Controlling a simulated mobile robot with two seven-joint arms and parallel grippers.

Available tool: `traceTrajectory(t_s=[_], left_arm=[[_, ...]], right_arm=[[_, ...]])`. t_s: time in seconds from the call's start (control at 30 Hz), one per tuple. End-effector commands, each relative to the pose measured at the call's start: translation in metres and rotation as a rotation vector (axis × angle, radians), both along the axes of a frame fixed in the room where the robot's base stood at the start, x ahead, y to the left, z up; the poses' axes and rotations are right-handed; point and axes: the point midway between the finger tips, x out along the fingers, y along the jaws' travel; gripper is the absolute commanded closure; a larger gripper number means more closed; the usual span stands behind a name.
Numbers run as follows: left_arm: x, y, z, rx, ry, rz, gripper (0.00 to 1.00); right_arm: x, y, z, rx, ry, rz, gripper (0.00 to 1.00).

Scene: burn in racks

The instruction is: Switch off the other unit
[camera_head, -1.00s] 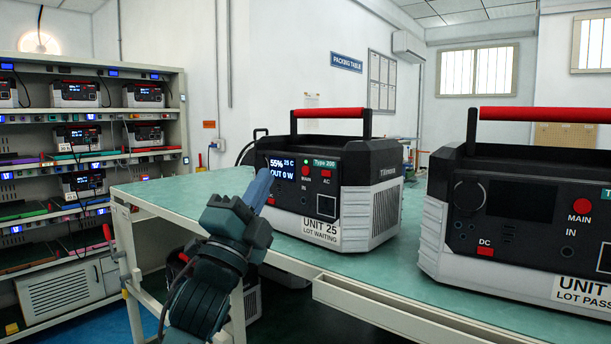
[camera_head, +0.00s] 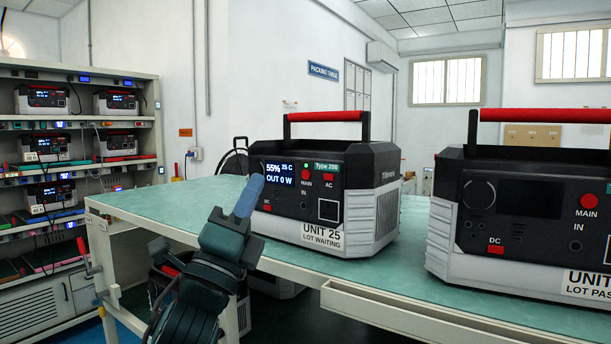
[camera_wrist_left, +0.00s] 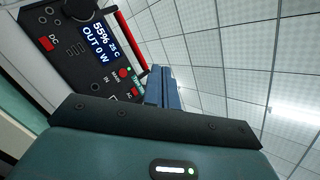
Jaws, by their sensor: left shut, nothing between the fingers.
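Unit 25 (camera_head: 358,212) stands upright on the table, labelled LOT WAITING. Its screen (camera_head: 279,174) is lit, reading 55%, 25 C, OUT 0 W, and a green light shows above its red MAIN button (camera_head: 306,174). The second unit (camera_head: 480,262), labelled LOT PASS with the rest cut off, stands to its right with a dark screen (camera_head: 529,199). My left gripper (camera_head: 250,195) is shut and empty, in front of unit 25's left front edge. In the left wrist view, unit 25's panel (camera_wrist_left: 75,62) is beside the shut fingers (camera_wrist_left: 162,88). My right gripper is not in view.
The green table (camera_head: 160,206) has free room at its left end and a narrow strip along the front. A white drawer front (camera_head: 400,315) sits under its edge. Racks with several similar units (camera_head: 80,60) stand at the far left.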

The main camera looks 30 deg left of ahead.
Motion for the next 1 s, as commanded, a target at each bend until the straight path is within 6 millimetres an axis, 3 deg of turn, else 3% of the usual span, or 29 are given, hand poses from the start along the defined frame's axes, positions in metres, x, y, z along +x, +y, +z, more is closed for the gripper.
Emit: traceTrajectory(t_s=[0.17,0.7,1.0], left_arm=[[0.011,-0.001,0.0,-0.003,-0.001,-0.001,1.0],[0.078,-0.012,0.0,-0.002,-0.001,-0.001,1.0],[0.087,-0.013,0.0,-0.002,0.0,-0.002,1.0]], right_arm=[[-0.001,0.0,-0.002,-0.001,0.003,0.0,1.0],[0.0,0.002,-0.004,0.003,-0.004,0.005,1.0],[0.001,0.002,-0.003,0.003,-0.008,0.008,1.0]])
